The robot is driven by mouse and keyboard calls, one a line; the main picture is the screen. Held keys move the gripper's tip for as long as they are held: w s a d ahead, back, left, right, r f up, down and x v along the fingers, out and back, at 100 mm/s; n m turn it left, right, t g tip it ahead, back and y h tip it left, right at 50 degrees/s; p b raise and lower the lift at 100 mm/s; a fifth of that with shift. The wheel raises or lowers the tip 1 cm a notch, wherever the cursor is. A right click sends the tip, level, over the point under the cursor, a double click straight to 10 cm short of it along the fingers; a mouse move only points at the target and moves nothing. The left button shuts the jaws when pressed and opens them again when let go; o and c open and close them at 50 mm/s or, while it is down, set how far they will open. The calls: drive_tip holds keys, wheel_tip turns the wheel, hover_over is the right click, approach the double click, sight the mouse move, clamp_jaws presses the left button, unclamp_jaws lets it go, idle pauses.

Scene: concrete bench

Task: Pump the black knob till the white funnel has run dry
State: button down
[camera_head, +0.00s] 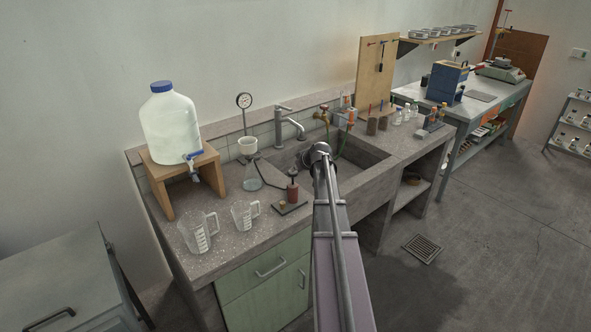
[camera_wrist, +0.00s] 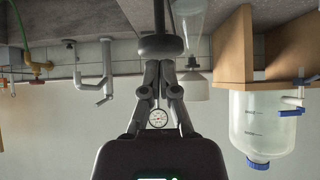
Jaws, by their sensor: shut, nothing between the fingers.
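The black knob (camera_head: 293,173) tops a small red pump (camera_head: 292,191) on a dark base on the bench. In the upside-down wrist view, a dark round knob (camera_wrist: 162,44) on a thin rod lies just past the fingertips of my gripper (camera_wrist: 162,62). The fingers are shut and empty; I cannot tell whether they touch the knob. In the head view my arm's end hides most of the gripper. The white funnel (camera_head: 247,146) sits on a clear flask (camera_head: 252,177), left of and behind the pump. It also shows in the wrist view (camera_wrist: 194,87). Its liquid level is not visible.
A large jug with a blue cap (camera_head: 170,125) stands on a wooden stand (camera_head: 158,185) at left. Two clear measuring jugs (camera_head: 198,233) (camera_head: 244,215) stand near the bench's front. A round gauge (camera_head: 244,100) rises behind the funnel. A tap (camera_head: 285,120) and sink lie to the right.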

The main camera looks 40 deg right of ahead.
drive_tip(key=shift+f, duration=0.1)
wheel_tip(320, 180, down, 4)
drive_tip(key=b, duration=0.4)
drive_tip(key=shift+a+r, duration=0.1)
drive_tip(key=shift+r, duration=0.1)
idle(0.4)
wheel_tip(320, 180, up, 4)
drive_tip(key=p, duration=0.4)
drive_tip(key=p+v, duration=0.7)
drive_tip(key=v, duration=0.3)
idle(0.3)
idle(0.6)
